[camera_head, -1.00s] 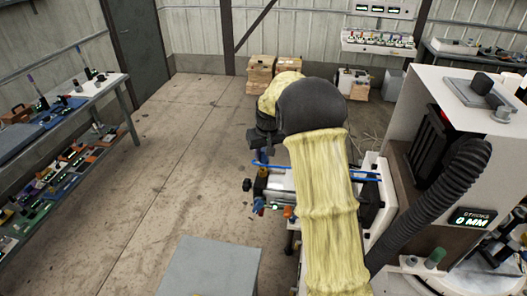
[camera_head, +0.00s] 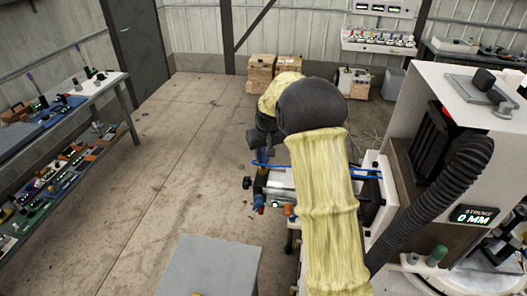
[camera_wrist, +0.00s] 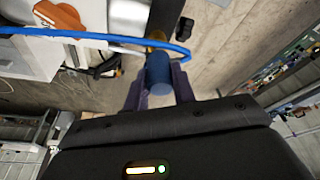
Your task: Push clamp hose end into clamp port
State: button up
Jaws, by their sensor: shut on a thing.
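My gripper (camera_wrist: 160,92) is shut on the blue hose end (camera_wrist: 158,72), a short blue cylinder between its two fingers in the wrist view. The thin blue hose (camera_wrist: 90,38) runs in from the left and bends round beside the hose end. A brass-coloured part (camera_wrist: 156,40) shows just beyond the hose end; I cannot tell whether they touch or whether this is the clamp port. In the head view my arm covers much of the fixture, and the blue hose (camera_head: 368,172) shows at its right. The fingertips are not clear there.
A machine (camera_head: 465,95) with a black corrugated duct (camera_head: 440,195) stands close at right, its display reading 0 MM. A grey box top (camera_head: 212,265) is in front. A workbench (camera_head: 115,82) stands at left. The floor between is open.

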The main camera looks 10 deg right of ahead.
jog(key=shift+f+b, duration=0.6)
jog(key=shift+f, duration=0.4)
jog(key=o, duration=1.1)
jog(key=b+v, duration=0.5)
jog(key=v, duration=1.2)
jog(key=shift+r, duration=0.25)
jog(key=shift+m+g, duration=0.3)
jog(key=shift+m, duration=0.4)
jog(key=s+f+b, duration=0.2)
jog(key=s+f, duration=0.6)
jog(key=s+f+b, duration=0.2)
jog(key=s+f, duration=0.7)
jog(key=s+a+f+b, duration=0.1)
jog(key=s+f, duration=0.8)
jog(key=shift+f+b, duration=0.1)
jog(key=shift+b, duration=0.3)
